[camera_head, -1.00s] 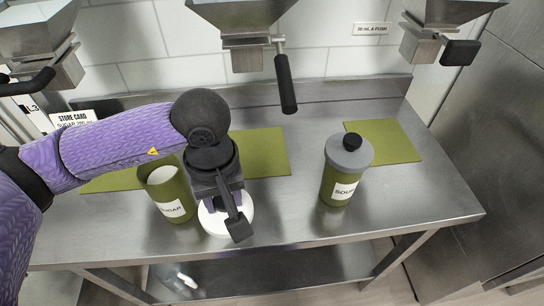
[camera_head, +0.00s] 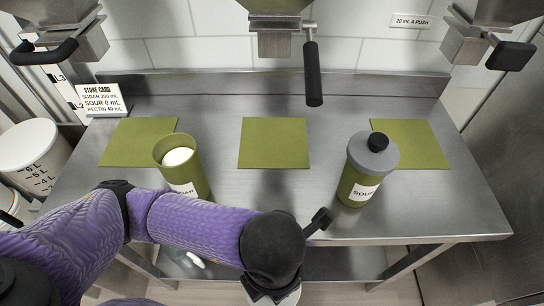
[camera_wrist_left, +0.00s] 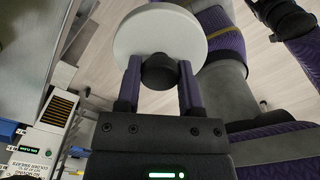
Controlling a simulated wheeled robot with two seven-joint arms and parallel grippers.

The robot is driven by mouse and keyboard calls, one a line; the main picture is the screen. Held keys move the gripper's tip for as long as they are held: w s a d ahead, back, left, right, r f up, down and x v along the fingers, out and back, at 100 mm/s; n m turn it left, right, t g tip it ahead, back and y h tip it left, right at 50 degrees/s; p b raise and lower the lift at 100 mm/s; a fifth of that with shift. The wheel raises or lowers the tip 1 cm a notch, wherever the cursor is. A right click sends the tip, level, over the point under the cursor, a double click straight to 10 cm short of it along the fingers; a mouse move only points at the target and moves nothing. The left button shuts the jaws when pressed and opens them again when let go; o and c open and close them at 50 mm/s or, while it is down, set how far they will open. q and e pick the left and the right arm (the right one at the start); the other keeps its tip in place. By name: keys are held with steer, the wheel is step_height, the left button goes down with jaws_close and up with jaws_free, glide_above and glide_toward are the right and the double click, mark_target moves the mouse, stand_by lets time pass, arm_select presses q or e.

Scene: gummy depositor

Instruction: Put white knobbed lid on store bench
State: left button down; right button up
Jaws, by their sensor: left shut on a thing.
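The white lid (camera_wrist_left: 160,28) is a round disc with a dark knob in the left wrist view. My left gripper (camera_wrist_left: 159,72) is shut on that knob, one finger on each side. In the head view a small part of the lid (camera_head: 289,297) shows at the bottom edge, in front of the steel bench (camera_head: 250,212) and clear of it. My left arm hides most of it there. A store card (camera_head: 102,101) stands at the bench's back left. My right gripper is not in view.
An open green sugar canister (camera_head: 183,173) and a green sour canister (camera_head: 360,180) with grey lid and black knob stand on the bench. Green mats (camera_head: 274,143) lie behind. Depositor handles (camera_head: 313,75) hang above. A white bucket (camera_head: 30,150) is at left. The bench's front middle is clear.

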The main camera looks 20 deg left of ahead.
arm_select(q)
steer(key=w+a, duration=0.1)
steer(key=w, duration=0.4)
steer(key=w+a+b, duration=0.1)
steer(key=w+a, duration=0.1)
steer(key=w, duration=0.4)
steer(key=w+a, duration=0.1)
steer(key=w, duration=0.5)
steer(key=shift+a+f+b, duration=0.15)
steer(key=shift+a+b, duration=0.25)
steer(key=shift+f+b, duration=0.45)
steer(key=shift+f, duration=1.3)
steer(key=shift+c, duration=1.2)
jaws_free()
steer(key=shift+w, duration=0.1)
steer(key=shift+r, duration=0.3)
step_height(320, 180, up, 7)
steer(key=p, duration=0.2)
steer(key=shift+r, duration=0.1)
